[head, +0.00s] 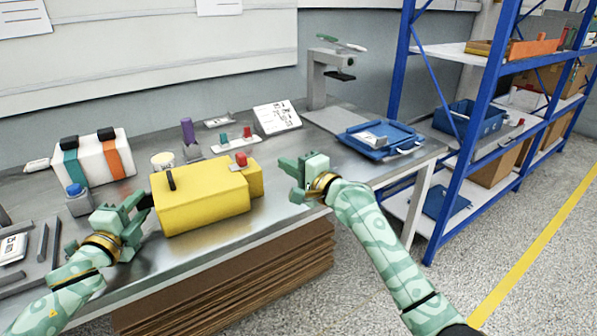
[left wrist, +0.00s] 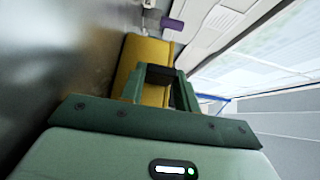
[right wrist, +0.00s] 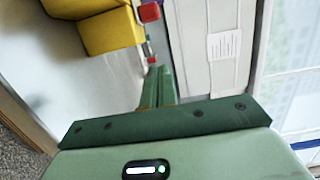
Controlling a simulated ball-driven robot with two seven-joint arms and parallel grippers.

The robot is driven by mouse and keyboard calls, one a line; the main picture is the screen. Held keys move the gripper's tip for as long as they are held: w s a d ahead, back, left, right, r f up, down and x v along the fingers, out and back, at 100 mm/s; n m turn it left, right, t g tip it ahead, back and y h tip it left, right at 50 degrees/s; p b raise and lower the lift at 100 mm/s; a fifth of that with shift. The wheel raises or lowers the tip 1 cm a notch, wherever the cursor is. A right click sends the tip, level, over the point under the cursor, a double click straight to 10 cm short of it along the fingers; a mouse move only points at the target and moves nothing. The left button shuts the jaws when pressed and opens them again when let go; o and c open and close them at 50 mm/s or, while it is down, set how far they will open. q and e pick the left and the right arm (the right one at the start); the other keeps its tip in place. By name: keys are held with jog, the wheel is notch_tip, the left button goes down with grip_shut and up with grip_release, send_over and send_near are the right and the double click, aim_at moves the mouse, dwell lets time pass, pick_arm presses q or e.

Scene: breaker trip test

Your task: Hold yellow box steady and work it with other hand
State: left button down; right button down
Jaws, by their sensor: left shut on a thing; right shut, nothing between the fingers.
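The yellow box (head: 205,197) sits on the metal bench, with a black lever (head: 171,179) on its top and a red knob (head: 241,159) on its smaller right-hand part. My left gripper (head: 143,208) is shut on the box's left end; in the left wrist view its fingers (left wrist: 160,82) are against the yellow box (left wrist: 130,58), and the exact contact is partly hidden. My right gripper (head: 288,180) is shut and empty, to the right of the box and apart from it. The right wrist view shows its closed fingers (right wrist: 158,88), the red knob (right wrist: 149,12) and the yellow box (right wrist: 110,32).
Behind the box stand a purple cylinder (head: 188,131), a white tub (head: 163,160) and a printed card (head: 277,117). A white case with coloured straps (head: 91,160) and a blue-topped button (head: 76,196) are at left. A blue tray (head: 380,137) lies at right.

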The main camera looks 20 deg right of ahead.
jog(key=shift+v, duration=1.9)
pick_arm(q)
jog(key=c, duration=0.9)
grip_release()
jog(key=shift+c, duration=0.2)
